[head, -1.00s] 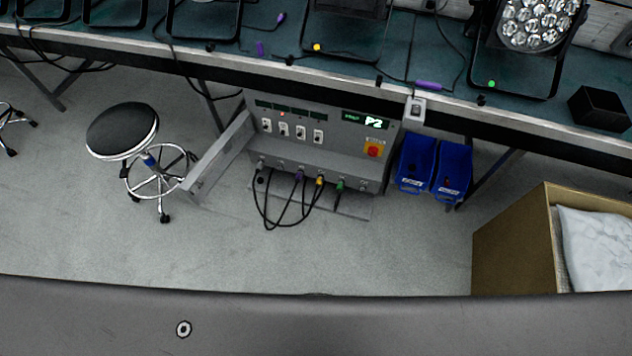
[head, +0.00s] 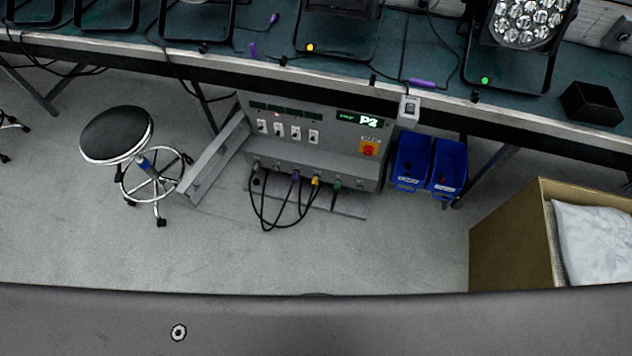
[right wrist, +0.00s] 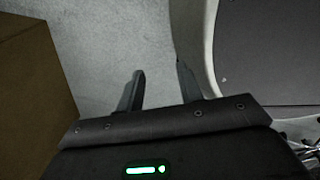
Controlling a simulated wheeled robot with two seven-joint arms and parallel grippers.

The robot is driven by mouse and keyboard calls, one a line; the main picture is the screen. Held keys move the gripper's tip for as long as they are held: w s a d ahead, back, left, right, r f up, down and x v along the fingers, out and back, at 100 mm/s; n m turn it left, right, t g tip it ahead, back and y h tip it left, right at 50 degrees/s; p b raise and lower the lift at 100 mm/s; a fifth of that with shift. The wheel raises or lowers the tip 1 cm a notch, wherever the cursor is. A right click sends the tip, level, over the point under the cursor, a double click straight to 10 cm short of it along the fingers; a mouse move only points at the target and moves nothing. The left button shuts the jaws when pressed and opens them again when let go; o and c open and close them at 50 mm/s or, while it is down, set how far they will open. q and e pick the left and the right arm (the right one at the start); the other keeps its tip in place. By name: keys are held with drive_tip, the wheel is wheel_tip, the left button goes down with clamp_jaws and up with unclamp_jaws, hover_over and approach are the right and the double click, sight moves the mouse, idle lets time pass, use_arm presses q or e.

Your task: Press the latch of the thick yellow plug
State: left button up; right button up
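The yellow plug (head: 316,182) sits in the lower socket row of the grey power box (head: 345,152) under the bench. It stands between a purple plug (head: 295,175) and a green plug (head: 337,186). Its black cable loops down in front of the box. Its latch is too small to make out. My right gripper (right wrist: 158,88) shows in the right wrist view with its two fingers apart and nothing between them, above bare floor. It is not in the head view, so it is well away from the plug. My left gripper is not in view.
A black stool (head: 117,135) stands left of the box, near an open grey door panel (head: 213,160). Blue bins (head: 411,160) hang to the right. A cardboard box (head: 505,235) is at the lower right. The floor (head: 380,250) in front of the box is clear.

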drive_tip(key=shift+s, duration=0.1)
drive_tip(key=shift+c, duration=0.5)
clamp_jaws()
idle(0.9)
